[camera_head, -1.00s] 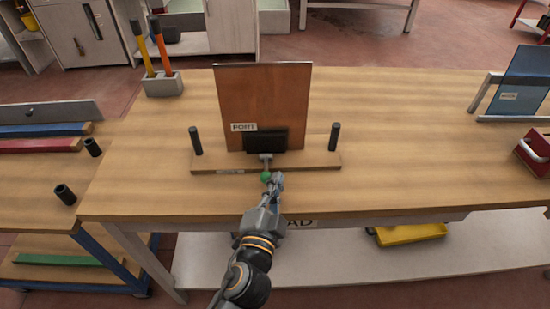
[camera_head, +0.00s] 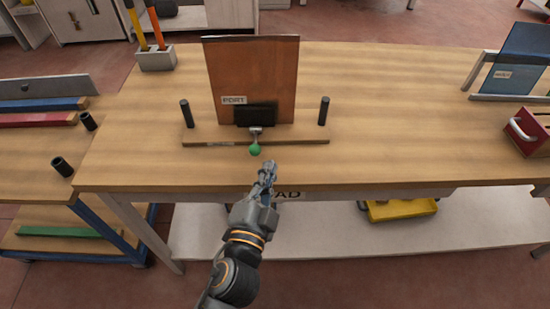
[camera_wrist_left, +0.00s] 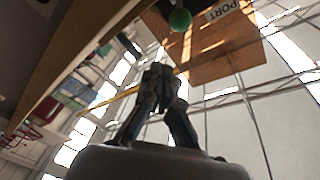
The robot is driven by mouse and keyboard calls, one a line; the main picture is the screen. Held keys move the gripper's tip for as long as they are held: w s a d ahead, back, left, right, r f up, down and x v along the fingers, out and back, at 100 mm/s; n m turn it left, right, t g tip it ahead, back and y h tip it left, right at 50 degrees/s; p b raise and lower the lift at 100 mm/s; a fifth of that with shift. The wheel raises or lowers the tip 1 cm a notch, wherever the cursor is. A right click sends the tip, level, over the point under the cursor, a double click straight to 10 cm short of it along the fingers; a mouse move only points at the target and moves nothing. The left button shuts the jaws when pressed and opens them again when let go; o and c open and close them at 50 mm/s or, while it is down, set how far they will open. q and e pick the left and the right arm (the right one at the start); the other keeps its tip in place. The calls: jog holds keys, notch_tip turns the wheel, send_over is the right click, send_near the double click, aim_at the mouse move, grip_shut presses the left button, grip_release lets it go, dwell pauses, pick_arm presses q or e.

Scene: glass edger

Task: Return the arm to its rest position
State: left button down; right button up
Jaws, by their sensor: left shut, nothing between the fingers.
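My left gripper (camera_head: 268,172) is shut and empty at the front edge of the wooden table (camera_head: 400,130). It is apart from the green ball knob (camera_head: 255,149), which lies just beyond its fingertips. The knob sits on a lever in front of a brown panel (camera_head: 252,75) marked PORT, which stands upright on a wooden base (camera_head: 215,138). In the left wrist view, the shut fingers (camera_wrist_left: 160,75) point up toward the panel (camera_wrist_left: 220,45), with the green knob (camera_wrist_left: 180,19) above them. My right gripper is not in view.
Two black posts (camera_head: 186,113) (camera_head: 323,110) stand on the base. A grey block (camera_head: 157,60) holds two handled tools at the back left. A red toolbox (camera_head: 530,132) and a blue glass panel (camera_head: 520,60) are at the right. A yellow item (camera_head: 400,209) lies on the lower shelf.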

pick_arm(q)
jog(key=s+a+f+n+g+y, duration=0.1)
jog(key=s+a+f+g, duration=0.15)
jog(key=f, duration=1.05)
jog(key=s+a+f+n+g+y, duration=0.15)
jog(key=s+f+g, duration=0.25)
jog(key=f, duration=0.9)
jog(key=s+a+f+n+g, duration=0.1)
jog(key=s+a+f+g, duration=0.2)
jog(key=f, duration=1)
jog(key=s+a+f+n+g, duration=0.2)
jog(key=s+a+f, duration=0.3)
jog(key=s, duration=0.4)
jog(key=s+a+f+n+g+y+p, duration=0.1)
jog(key=s+a+f+n+g, duration=0.1)
jog(key=s+a+f, duration=0.3)
jog(key=s+a+f+n+g+y, duration=0.1)
jog(key=s+a+f+n+g, duration=0.2)
jog(key=s+f, duration=0.6)
jog(key=s+a, duration=0.2)
jog(key=s, duration=0.1)
jog(key=shift+s+a+n, duration=0.2)
jog(key=shift+s+n, duration=0.15)
jog(key=shift+s, duration=0.05)
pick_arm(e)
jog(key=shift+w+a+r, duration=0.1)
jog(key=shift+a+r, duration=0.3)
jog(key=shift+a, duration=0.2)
